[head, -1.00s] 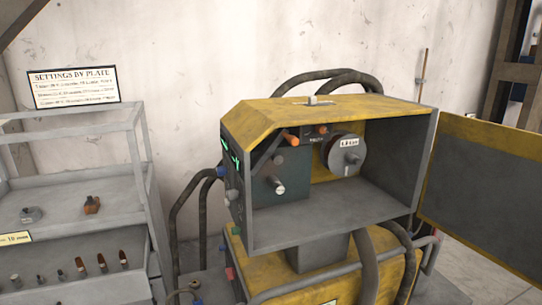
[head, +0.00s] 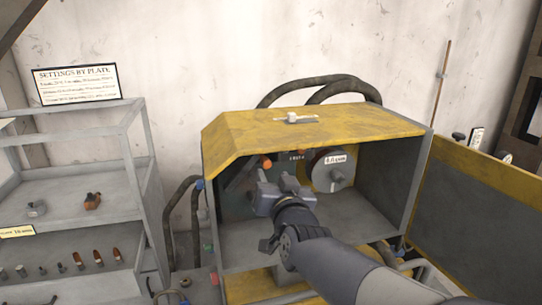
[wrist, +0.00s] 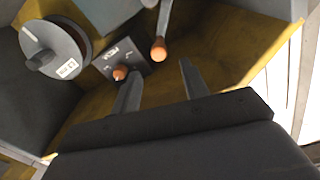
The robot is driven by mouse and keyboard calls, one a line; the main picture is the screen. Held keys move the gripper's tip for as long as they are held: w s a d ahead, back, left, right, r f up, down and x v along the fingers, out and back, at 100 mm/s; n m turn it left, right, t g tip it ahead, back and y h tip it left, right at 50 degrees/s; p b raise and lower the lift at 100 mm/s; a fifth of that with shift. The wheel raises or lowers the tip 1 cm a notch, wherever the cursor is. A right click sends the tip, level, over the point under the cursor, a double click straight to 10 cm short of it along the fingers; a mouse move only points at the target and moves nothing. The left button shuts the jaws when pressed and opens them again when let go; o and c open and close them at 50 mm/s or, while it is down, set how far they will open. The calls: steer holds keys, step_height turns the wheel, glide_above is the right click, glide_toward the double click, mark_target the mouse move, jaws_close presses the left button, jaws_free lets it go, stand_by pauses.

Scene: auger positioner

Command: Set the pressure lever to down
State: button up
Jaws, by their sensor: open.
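Inside the yellow-topped machine's open grey compartment (head: 300,243) are two orange-tipped controls. One is an orange knob on a grey arm (wrist: 159,48), also seen in the head view (head: 266,162). The other is a smaller orange knob (wrist: 120,72) on a dark labelled block (wrist: 128,58). I cannot read which is the pressure lever. My gripper (wrist: 160,72) is open and empty. In the wrist view, the arm's knob is just beyond the gap between its fingertips, and the smaller knob is beside the left finger. In the head view my gripper (head: 268,182) hides part of the control panel.
A grey disc (wrist: 52,50) with a white label is close by in the compartment. The compartment's yellow top (head: 310,128) and open door (head: 480,205) bound the space. A shelf (head: 75,215) with small parts stands left. Dark hoses (head: 325,85) arch behind.

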mark_target(267, 165)
steer(key=p+x, duration=0.2)
steer(key=x, duration=0.8)
steer(key=shift+w+f, duration=0.1)
steer(key=shift+c, duration=0.3)
jaws_close()
